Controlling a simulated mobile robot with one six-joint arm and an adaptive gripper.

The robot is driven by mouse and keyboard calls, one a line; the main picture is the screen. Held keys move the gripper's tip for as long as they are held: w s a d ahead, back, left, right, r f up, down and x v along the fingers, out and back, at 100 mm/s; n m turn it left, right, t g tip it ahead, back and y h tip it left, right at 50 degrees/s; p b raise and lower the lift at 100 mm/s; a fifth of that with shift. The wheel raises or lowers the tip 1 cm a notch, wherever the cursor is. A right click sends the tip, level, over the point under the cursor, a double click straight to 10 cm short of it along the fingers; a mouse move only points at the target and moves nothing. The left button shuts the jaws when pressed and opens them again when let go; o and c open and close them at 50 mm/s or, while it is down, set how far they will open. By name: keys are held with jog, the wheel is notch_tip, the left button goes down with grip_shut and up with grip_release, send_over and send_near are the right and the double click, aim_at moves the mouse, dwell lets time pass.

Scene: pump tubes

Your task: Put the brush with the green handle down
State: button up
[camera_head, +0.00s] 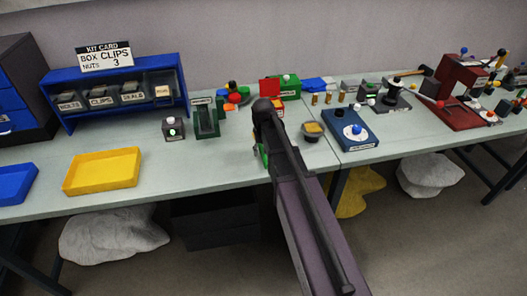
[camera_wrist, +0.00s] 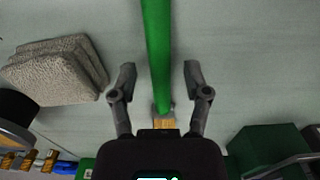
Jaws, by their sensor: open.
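The brush with the green handle (camera_wrist: 156,50) lies between the fingers of my gripper (camera_wrist: 160,72) in the wrist view. Its handle runs up out of the top edge, and its metal collar and tan bristles (camera_wrist: 165,123) are near the palm. The fingers are open, with a clear gap on both sides of the handle. The brush seems to rest on the pale bench top (camera_wrist: 225,100). In the head view my arm hides the gripper and most of the brush; a bit of green (camera_head: 262,155) shows left of the arm, probably the handle.
A stack of grey pads (camera_wrist: 55,70) lies left of the brush in the wrist view, and a dark green box (camera_wrist: 268,150) stands at lower right. In the head view, a yellow tray (camera_head: 103,171) and blue tray (camera_head: 15,184) are left; a blue device (camera_head: 352,130) is right.

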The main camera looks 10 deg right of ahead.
jog(key=shift+f, duration=0.15)
jog(key=shift+f, duration=0.1)
notch_tip(320, 180, up, 14)
jog(key=p, duration=1.3)
jog(key=shift+p, duration=0.3)
jog(key=s, duration=1.7)
jog(key=shift+s, duration=0.3)
dwell(0.5)
